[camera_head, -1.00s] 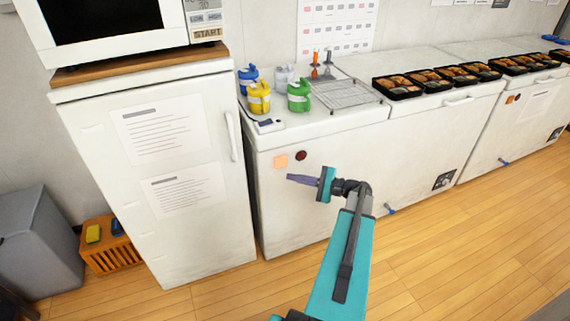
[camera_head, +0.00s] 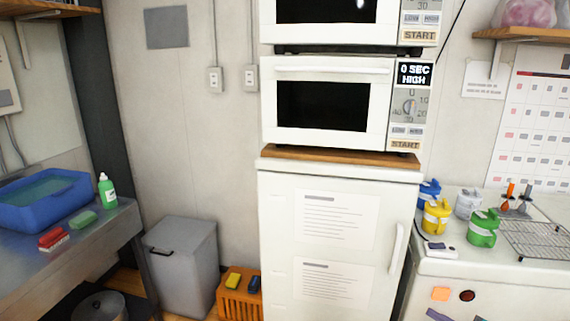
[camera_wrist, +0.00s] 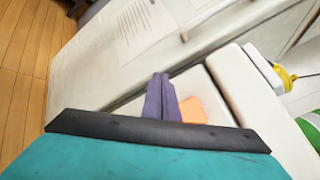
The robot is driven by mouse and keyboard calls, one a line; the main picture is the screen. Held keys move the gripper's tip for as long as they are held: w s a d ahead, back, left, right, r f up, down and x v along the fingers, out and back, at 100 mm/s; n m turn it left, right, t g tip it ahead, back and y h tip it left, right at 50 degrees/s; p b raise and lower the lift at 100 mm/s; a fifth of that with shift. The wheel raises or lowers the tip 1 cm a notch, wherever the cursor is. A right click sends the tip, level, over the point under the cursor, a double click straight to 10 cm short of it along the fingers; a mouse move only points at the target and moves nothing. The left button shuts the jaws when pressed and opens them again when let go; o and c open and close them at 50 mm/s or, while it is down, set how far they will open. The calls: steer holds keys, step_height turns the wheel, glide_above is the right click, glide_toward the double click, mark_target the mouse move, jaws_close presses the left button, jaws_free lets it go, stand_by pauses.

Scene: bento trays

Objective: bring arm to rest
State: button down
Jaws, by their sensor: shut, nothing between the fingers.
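My gripper shows in the wrist view (camera_wrist: 161,78) with its two purple fingers together and nothing between them. In the head view only the purple fingers (camera_head: 438,315) and a little of my arm show at the bottom edge, in front of the white chest freezer (camera_head: 500,270). The fingers are just below the orange square note (camera_head: 440,294) in that picture. The rest of my arm is out of the head view. In the wrist view the note (camera_wrist: 192,110) shows to the right of the fingers.
A white fridge (camera_head: 285,260) carries two stacked microwaves (camera_head: 272,105). Yellow (camera_head: 436,217) and green (camera_head: 483,230) containers and a wire rack (camera_head: 540,240) stand on the freezer. At left are a grey bin (camera_head: 185,265), an orange crate (camera_head: 238,300) and a counter with a blue basin (camera_head: 50,205).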

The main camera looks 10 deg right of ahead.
steer(key=w+a+f+n+g+y, duration=0.1)
steer(key=w+a+f+g+y, duration=0.15)
steer(key=a, duration=0.55)
steer(key=w+a+f+n+g+y, duration=0.1)
steer(key=w+a+f, duration=0.15)
steer(key=a, duration=0.55)
steer(key=w+a+f+n+g+y, duration=0.1)
steer(key=w+a+f+g, duration=0.15)
steer(key=a, duration=0.55)
steer(key=s+a+f+n+g, duration=0.25)
steer(key=s+a+f, duration=0.2)
steer(key=a, duration=0.55)
steer(key=s+a+f+n+g, duration=0.2)
steer(key=s+a+f+g, duration=0.15)
steer(key=a+f, duration=0.45)
steer(key=s+a+f+n+g+h, duration=0.25)
steer(key=s+a+f+g, duration=0.2)
steer(key=s, duration=0.35)
steer(key=s+a+f+n+g+h, duration=0.2)
steer(key=s+a+f+n+g, duration=0.15)
steer(key=s+a, duration=0.35)
steer(key=s+d+f+n+g+h, duration=0.1)
steer(key=s+d+f+n+h, duration=0.25)
steer(key=s, duration=0.45)
steer(key=s+d+f+n+h, duration=0.1)
steer(key=d+n+h, duration=0.2)
steer(key=d, duration=0.6)
steer(key=shift+f+n+h, duration=0.4)
steer(key=shift+h, duration=0.35)
